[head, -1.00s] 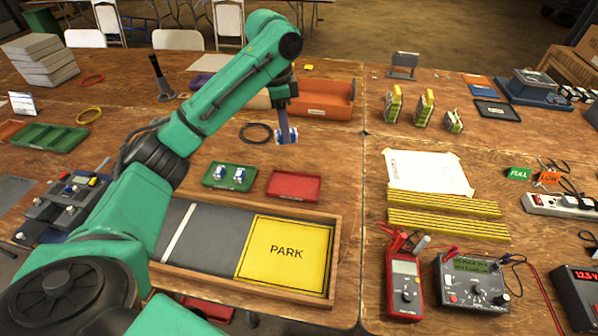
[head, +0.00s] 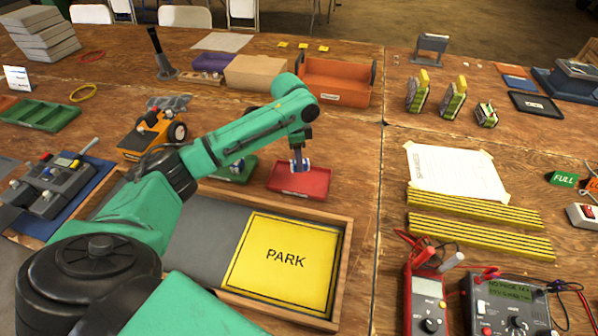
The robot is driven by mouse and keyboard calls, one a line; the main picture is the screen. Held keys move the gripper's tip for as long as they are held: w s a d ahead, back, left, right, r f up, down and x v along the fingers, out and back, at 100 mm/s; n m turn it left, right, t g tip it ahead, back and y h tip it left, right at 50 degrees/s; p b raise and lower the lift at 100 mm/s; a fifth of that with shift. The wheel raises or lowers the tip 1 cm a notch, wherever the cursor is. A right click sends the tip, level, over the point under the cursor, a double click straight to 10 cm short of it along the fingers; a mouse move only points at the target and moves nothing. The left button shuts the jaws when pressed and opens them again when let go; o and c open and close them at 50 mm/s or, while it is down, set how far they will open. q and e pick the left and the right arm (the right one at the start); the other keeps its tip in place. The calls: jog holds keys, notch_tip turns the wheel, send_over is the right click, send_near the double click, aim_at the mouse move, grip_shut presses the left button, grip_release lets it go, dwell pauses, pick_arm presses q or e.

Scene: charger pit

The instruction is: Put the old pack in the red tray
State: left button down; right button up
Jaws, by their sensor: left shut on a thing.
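My left gripper (head: 300,158) is shut on a small blue-and-white pack (head: 302,166), the old pack as far as I can tell. It holds the pack over the back part of the red tray (head: 315,190). I cannot tell whether the pack touches the tray floor. The green tray (head: 247,173) is just left of the red tray and is largely hidden by my left arm, with only a little of a blue-and-white thing visible in it. My right gripper is not in view.
A wooden-framed bay with a yellow PARK pad (head: 285,262) lies in front of the trays. An orange vehicle (head: 150,135) stands behind my left arm. An orange bin (head: 335,83) is at the back. Yellow-black strips (head: 475,210) and meters (head: 425,300) lie to the right.

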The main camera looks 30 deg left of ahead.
pick_arm(q)
notch_tip(320, 180, down, 6)
jog(key=shift+r, duration=0.25)
jog(key=c, duration=0.5)
grip_release()
jog(key=r, duration=0.8)
jog(key=a+r, duration=0.1)
jog(key=r, duration=0.3)
jog(key=shift+s, duration=0.3)
